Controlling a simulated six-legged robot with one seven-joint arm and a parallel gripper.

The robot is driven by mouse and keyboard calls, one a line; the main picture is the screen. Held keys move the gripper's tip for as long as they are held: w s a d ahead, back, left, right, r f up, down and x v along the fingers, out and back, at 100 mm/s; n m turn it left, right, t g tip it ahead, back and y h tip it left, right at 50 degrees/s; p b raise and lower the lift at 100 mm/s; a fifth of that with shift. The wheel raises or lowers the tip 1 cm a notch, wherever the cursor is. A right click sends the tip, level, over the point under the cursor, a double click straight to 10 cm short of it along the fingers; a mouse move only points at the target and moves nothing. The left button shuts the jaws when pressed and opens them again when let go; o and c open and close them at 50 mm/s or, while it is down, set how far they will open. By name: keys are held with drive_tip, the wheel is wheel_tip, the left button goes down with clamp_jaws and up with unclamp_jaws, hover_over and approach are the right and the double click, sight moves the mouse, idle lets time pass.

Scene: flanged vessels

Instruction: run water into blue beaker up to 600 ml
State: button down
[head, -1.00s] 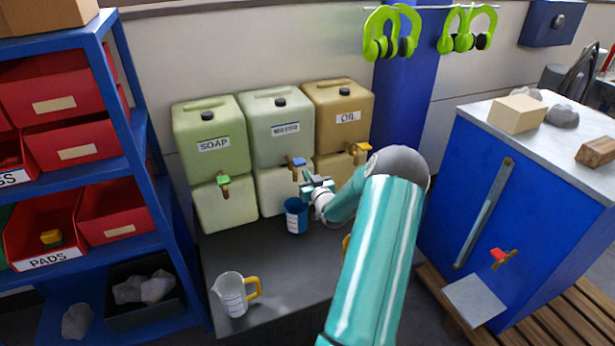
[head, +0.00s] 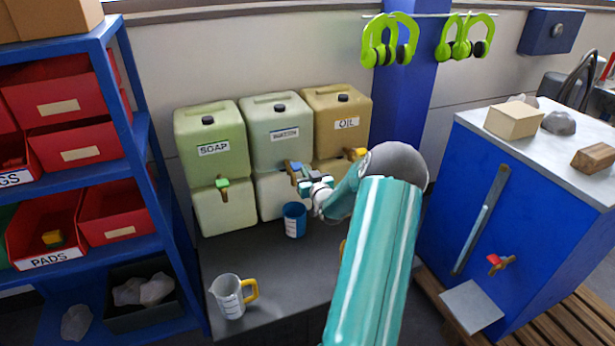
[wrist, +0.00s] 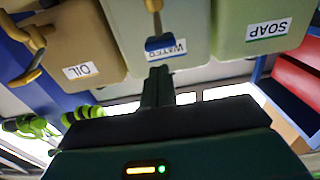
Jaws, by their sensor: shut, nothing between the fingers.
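The blue beaker (head: 294,222) stands upright on the dark bench below the tap of the WATER vessel (head: 276,138). Its water level cannot be read, and no stream is clearly visible. The tap has a blue handle (head: 292,174), which also shows upside down in the wrist view (wrist: 160,42). My gripper (head: 304,184) is shut and empty, just right of and below the blue handle and above the beaker. In the wrist view its closed fingertips (wrist: 158,72) lie close to the handle; whether they touch it is unclear.
The SOAP vessel (head: 212,145) with a green tap stands left, and the OIL vessel (head: 338,125) with a yellow tap right. A clear jug with a yellow handle (head: 230,298) stands at the bench front. A blue cabinet (head: 530,235) is at right, a blue shelf at left.

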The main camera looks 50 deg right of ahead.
drive_tip(key=r+v, duration=0.1)
drive_tip(key=v, duration=0.7)
drive_tip(key=shift+r, duration=0.4)
drive_tip(key=shift+s, duration=0.1)
